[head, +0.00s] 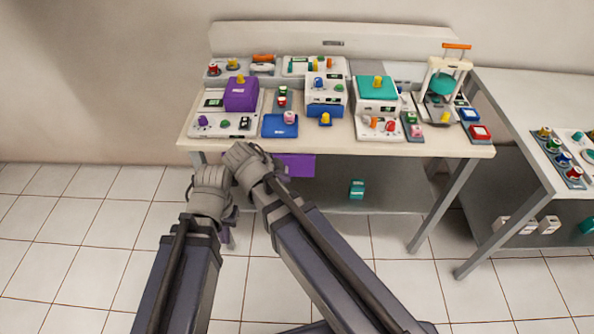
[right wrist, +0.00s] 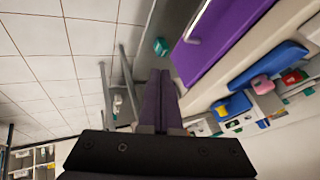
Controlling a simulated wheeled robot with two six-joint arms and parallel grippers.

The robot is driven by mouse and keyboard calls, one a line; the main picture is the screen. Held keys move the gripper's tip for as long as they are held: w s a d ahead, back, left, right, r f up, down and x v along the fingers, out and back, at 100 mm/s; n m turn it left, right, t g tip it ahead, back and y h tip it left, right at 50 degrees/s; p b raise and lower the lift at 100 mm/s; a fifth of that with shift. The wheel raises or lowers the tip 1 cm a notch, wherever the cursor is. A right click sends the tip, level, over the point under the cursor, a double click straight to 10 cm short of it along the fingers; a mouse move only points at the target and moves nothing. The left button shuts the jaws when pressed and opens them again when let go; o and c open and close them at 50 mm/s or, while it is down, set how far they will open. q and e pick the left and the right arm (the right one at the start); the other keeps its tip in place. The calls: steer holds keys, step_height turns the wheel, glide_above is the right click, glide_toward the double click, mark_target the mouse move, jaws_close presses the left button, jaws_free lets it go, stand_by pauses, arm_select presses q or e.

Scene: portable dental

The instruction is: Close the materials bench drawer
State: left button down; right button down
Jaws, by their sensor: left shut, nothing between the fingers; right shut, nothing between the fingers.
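The materials bench drawer has a purple front (head: 299,165) under the front edge of the bench top. In the right wrist view the purple front (right wrist: 222,38) with its metal bar handle (right wrist: 194,20) is at upper right, close to the cream bench edge. I cannot tell how far the drawer stands out. My right gripper (head: 250,164) covers its left part in the head view; its purple fingers (right wrist: 158,80) are shut and empty, beside the front, with no clear contact. My left gripper (head: 212,192) is further left, in front of the bench's left end, shut; its fingertips are mostly hidden.
The bench top (head: 340,143) carries several devices, including a purple box (head: 241,95) and a blue pad (head: 280,126) near the front edge. A lower shelf (head: 390,195) holds a small teal item (head: 357,189). A second table (head: 520,105) stands at right. The tiled floor at left is clear.

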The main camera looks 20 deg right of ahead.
mark_target(294, 160)
steer(key=shift+w+r+m, duration=0.15)
steer(key=shift+w+m, duration=0.1)
steer(key=shift+m, duration=0.35)
steer(key=shift+w+d+f+b, duration=1.05)
steer(key=shift+w+f+b, duration=0.15)
steer(key=shift+f+b, duration=0.15)
steer(key=shift+w+d+f+b, duration=1)
steer(key=shift+w+f+b, duration=0.15)
steer(key=shift+f+b, duration=0.15)
steer(key=shift+w+d+f+b, duration=1.05)
steer(key=shift+w+f+b, duration=0.15)
steer(key=shift+f+b, duration=0.15)
steer(key=w, duration=0.2)
steer(key=w+d, duration=0.1)
steer(key=shift+w, duration=0.35)
steer(key=shift+r, duration=0.1)
steer(key=shift+d, duration=0.1)
